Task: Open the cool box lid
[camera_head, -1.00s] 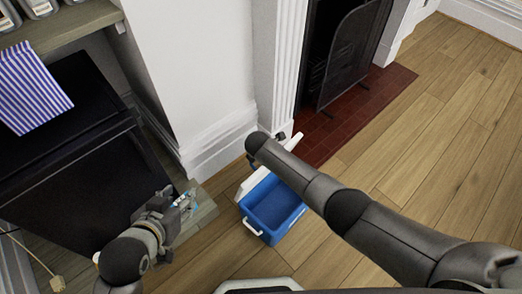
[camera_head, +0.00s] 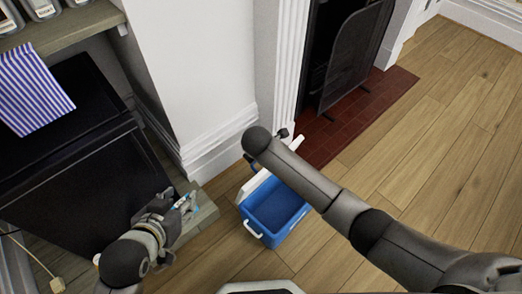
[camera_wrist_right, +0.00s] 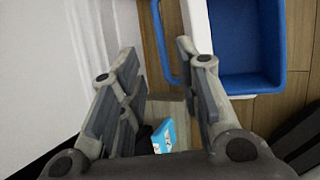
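The cool box (camera_head: 276,212) stands on the wood floor, with a blue body and an empty blue inside. Its white lid (camera_head: 256,185) is raised at the back, toward the wall, partly hidden by my right arm. The right wrist view shows the blue inside of the box (camera_wrist_right: 245,45). My right gripper (camera_wrist_right: 158,62) is open and empty, to the left of the box in that view. My left gripper (camera_head: 178,206) is left of the box, low over the plank ledge; whether its fingers are closed is unclear.
A small light-blue and white thing (camera_head: 187,204) is at the left gripper; I cannot tell if it is held. A black cabinet (camera_head: 85,190) stands left. The fireplace screen (camera_head: 350,60) and red hearth (camera_head: 335,125) are behind. Floor at right is clear.

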